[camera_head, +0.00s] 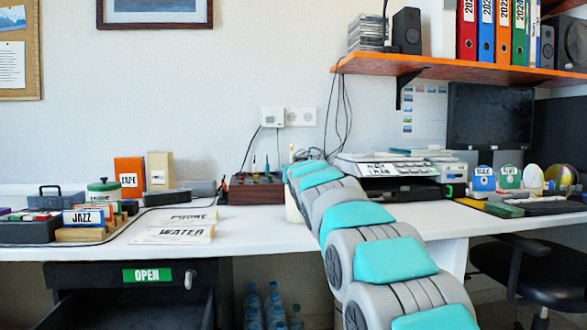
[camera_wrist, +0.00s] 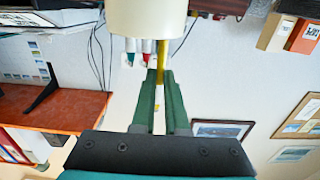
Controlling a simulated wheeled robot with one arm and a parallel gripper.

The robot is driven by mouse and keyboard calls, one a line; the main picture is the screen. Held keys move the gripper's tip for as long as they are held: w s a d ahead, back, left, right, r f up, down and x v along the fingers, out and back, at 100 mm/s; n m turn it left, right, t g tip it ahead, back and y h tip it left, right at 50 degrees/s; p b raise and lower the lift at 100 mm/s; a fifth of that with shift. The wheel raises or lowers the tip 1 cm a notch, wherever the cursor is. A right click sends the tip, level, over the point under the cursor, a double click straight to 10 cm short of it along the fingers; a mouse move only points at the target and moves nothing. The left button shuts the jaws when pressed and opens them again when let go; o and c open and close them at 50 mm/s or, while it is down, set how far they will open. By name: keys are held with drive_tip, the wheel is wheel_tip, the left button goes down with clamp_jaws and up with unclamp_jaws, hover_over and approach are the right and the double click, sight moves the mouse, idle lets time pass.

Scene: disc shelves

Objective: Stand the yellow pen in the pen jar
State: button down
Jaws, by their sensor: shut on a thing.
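The pen jar (camera_head: 293,208) is a cream cylinder on the white desk, mostly hidden behind my arm in the head view. In the upside-down wrist view the jar (camera_wrist: 146,18) fills the top middle, with a green-tipped and a red-tipped pen (camera_wrist: 147,46) sticking out of it. My gripper (camera_wrist: 160,78) is shut on the yellow pen (camera_wrist: 163,55) and is just above the jar's rim. The pen's far end disappears at the rim; I cannot tell whether it is inside or behind the jar.
A dark wooden block (camera_head: 257,190) with tools stands left of the jar. A printer (camera_head: 390,170) stands to the right. An orange shelf (camera_head: 440,65) hangs above right. Labelled cards (camera_head: 175,234) lie on the left part of the desk, above an open drawer.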

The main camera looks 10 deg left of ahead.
drive_tip(key=shift+f, duration=0.15)
drive_tip(key=c, duration=0.9)
unclamp_jaws()
drive_tip(key=shift+o, duration=0.2)
drive_tip(key=shift+s, duration=0.1)
drive_tip(key=v, duration=0.7)
drive_tip(key=shift+s, duration=0.35)
drive_tip(key=shift+d, duration=0.15)
